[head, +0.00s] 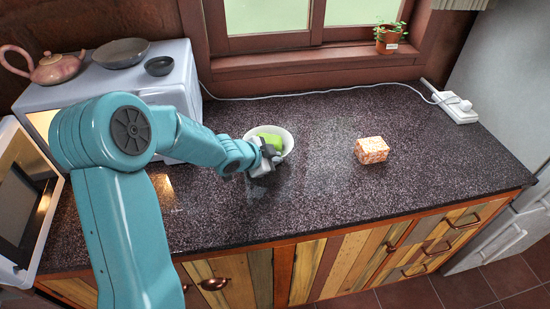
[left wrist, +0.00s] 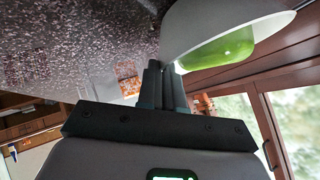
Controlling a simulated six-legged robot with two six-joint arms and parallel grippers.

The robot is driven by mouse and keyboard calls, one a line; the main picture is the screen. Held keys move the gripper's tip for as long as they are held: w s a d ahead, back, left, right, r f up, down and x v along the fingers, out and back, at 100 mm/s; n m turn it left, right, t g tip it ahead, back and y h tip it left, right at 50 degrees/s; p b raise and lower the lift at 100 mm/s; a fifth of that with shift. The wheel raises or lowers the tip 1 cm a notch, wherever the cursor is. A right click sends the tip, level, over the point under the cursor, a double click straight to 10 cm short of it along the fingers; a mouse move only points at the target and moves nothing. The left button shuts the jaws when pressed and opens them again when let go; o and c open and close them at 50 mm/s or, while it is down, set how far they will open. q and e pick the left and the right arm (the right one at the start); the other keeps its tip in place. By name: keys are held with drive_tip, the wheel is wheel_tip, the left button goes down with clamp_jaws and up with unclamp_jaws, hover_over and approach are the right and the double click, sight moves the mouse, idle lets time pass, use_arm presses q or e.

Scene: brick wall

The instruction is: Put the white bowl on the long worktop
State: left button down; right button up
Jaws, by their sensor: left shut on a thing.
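The white bowl (head: 290,145) is at the back middle of the long dark speckled worktop (head: 320,195), with a green thing (head: 271,141) inside it. My left gripper (head: 266,157) is at the bowl's near-left side, shut on its rim. In the left wrist view, the fingers (left wrist: 162,75) are closed together at the edge of the bowl (left wrist: 200,28), and the green thing (left wrist: 225,50) shows at its rim. The bowl looks roughly level. I cannot tell whether its base touches the worktop. My right gripper is not in view.
An orange-and-white patterned box (head: 371,150) sits on the worktop to the right. A power strip (head: 455,107) and white cable run along the back. A potted plant (head: 390,40) stands on the windowsill. A white appliance (head: 170,85) carries a teapot (head: 55,68). The front middle is clear.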

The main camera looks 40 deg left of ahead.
use_arm(q)
drive_tip(key=c, duration=1.3)
unclamp_jaws()
drive_tip(key=shift+w+f, duration=0.15)
drive_tip(key=shift+w, duration=0.05)
drive_tip(key=shift+s, duration=0.25)
drive_tip(key=shift+r, duration=0.35)
drive_tip(key=p+v, duration=0.4)
drive_tip(key=v, duration=0.7)
drive_tip(key=shift+s+p, duration=0.35)
drive_tip(key=shift+p, duration=0.05)
drive_tip(key=shift+w, duration=0.15)
drive_tip(key=shift+r, duration=0.15)
drive_tip(key=shift+s, duration=0.25)
